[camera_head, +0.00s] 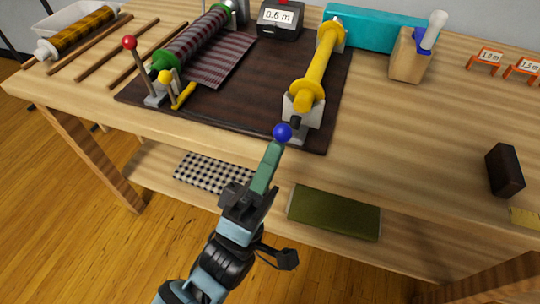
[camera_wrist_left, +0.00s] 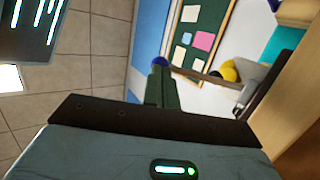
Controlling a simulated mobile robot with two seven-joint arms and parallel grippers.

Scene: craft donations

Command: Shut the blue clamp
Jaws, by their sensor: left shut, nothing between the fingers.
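The blue clamp shows as a round blue knob (camera_head: 282,132) at the front edge of the dark board, just below the front end of the yellow roller (camera_head: 313,75). In the left wrist view the blue knob (camera_wrist_left: 160,62) sits at the end of a thin rod that runs right toward the yellow part. My left gripper (camera_head: 274,149) is shut and empty, its green fingertips right at the knob from the front. I cannot tell whether they touch it. The fingers (camera_wrist_left: 160,84) partly hide the knob in the wrist view. My right gripper is out of view.
The dark board (camera_head: 255,105) lies on the wooden table. A red-knobbed lever (camera_head: 130,43) and a yellow-knobbed lever (camera_head: 166,77) stand at its left. A patterned roll (camera_head: 195,45) and a display reading 0.6 m (camera_head: 280,20) are behind. A dark block (camera_head: 505,170) stands at the right.

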